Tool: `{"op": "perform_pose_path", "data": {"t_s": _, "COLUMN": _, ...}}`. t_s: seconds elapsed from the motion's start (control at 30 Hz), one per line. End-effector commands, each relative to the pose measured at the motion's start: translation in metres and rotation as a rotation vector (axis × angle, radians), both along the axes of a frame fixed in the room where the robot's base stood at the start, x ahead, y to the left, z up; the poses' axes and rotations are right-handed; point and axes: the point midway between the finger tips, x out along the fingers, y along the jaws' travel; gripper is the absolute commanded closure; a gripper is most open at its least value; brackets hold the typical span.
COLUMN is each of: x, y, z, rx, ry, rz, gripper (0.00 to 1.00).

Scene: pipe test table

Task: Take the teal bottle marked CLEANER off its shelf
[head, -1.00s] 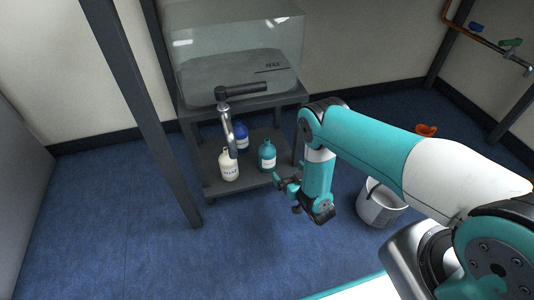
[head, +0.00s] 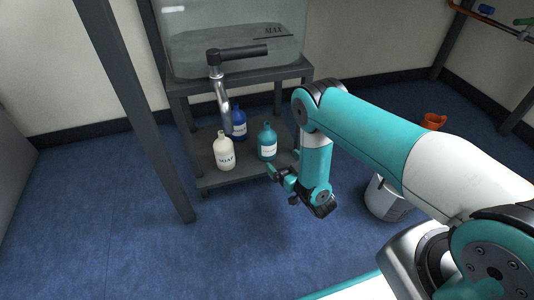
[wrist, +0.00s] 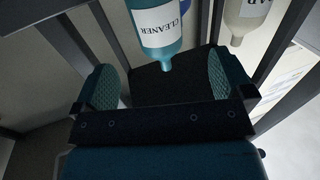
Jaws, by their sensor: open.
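The teal bottle marked CLEANER (head: 267,143) stands upright on the low grey shelf (head: 233,175), at its right side. In the wrist view the bottle (wrist: 157,28) appears upside down, with its label readable and its neck between the lines of my two fingers. My gripper (head: 283,163) is open and empty, just in front of the bottle and to its lower right in the head view. In the wrist view both padded fingers of my gripper (wrist: 167,82) are spread wide. The bottle appears beyond the fingertips; I cannot tell the exact gap.
A cream bottle marked SOAP (head: 223,152) stands left of the teal one, and a blue bottle (head: 238,122) behind. A metal pipe with a dark handle (head: 222,90) hangs above. A clear tank (head: 235,40) sits on the upper shelf. A white bucket (head: 385,200) is at right.

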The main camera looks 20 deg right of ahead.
Motion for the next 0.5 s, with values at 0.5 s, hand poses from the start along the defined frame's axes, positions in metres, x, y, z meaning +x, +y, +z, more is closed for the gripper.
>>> {"op": "perform_pose_path", "data": {"t_s": 0.5, "x": 0.058, "y": 0.016, "z": -0.008, "rx": -0.001, "ry": -0.001, "rz": 0.002, "gripper": 0.01}}
